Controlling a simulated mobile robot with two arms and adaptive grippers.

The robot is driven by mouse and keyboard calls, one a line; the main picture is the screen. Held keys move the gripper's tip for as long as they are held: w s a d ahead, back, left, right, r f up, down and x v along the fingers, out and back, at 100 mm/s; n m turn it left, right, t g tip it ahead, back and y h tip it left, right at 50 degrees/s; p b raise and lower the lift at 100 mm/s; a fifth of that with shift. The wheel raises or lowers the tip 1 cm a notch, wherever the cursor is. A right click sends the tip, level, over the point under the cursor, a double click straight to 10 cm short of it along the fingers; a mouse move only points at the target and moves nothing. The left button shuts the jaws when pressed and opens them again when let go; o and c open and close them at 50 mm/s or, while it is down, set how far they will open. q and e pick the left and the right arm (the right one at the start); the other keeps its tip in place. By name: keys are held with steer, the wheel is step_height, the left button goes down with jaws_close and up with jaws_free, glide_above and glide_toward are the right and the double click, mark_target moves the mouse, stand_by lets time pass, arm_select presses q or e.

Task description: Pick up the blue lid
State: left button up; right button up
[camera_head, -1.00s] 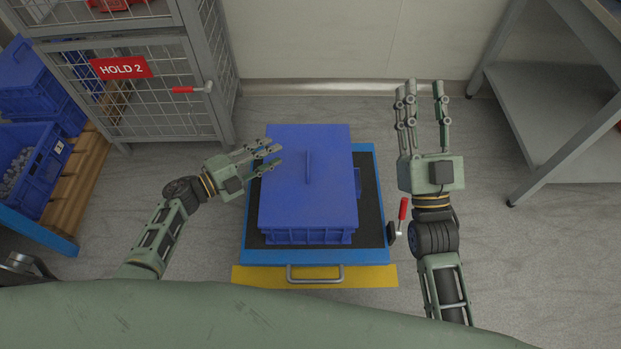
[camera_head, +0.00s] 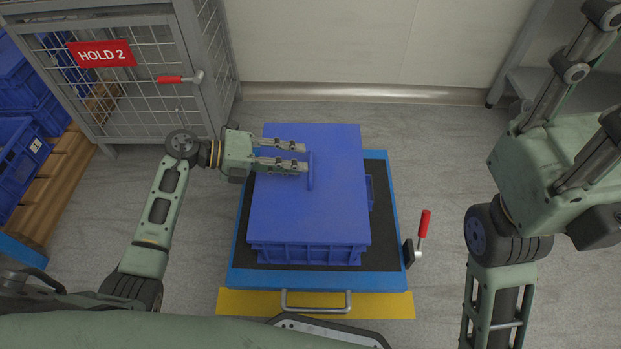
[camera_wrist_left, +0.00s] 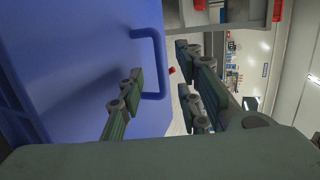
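The blue lid (camera_head: 300,215) lies flat on a blue crate (camera_head: 308,254) and has a raised bar handle (camera_head: 310,178). The lid and handle (camera_wrist_left: 160,60) also show in the left wrist view. My left gripper (camera_head: 305,157) is over the lid from the left, fingertips at the handle. In the left wrist view its fingers (camera_wrist_left: 162,95) are spread with the handle between them; I cannot tell whether they touch it. My right gripper (camera_head: 585,95) is raised large at the right, away from the lid. Its visible fingers are apart and empty; their tips are cut off.
The crate stands on a blue cart (camera_head: 232,270) with a dark top, a front bar handle and a red-handled lever (camera_head: 422,224) at its right. A mesh cage (camera_head: 120,90) stands at the left. Blue bins (camera_head: 22,165) lie beyond it. Grey floor is open right of the cart.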

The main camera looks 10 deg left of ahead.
mark_target(310, 170)
arm_select(q)
steer(key=x, duration=0.2)
steer(key=shift+w+d+f+b, duration=0.1)
steer(key=shift+d+b, duration=0.1)
steer(key=shift+b, duration=0.15)
steer(key=shift+c, duration=0.6)
jaws_close()
